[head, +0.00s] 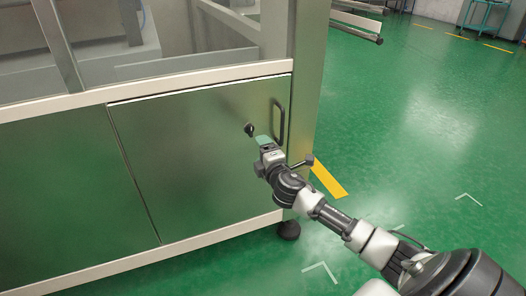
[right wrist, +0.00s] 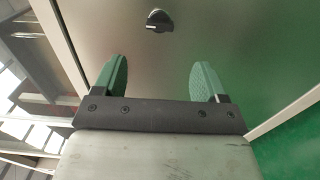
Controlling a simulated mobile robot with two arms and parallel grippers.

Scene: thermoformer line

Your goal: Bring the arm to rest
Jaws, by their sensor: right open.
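My right arm reaches in from the lower right of the head view. Its gripper (head: 262,139) is in front of the steel cabinet door (head: 200,150), just below and right of a small black knob (head: 249,129). In the right wrist view the gripper (right wrist: 160,80) has its two green fingers spread wide with nothing between them. The knob (right wrist: 159,20) shows ahead of the fingertips, apart from them. My left gripper is not in view.
A black door handle (head: 279,121) is right of the knob. The machine's corner post (head: 308,90) and foot (head: 288,230) stand close to my arm. Yellow tape (head: 327,177) marks the green floor. The floor at the right (head: 440,110) is clear.

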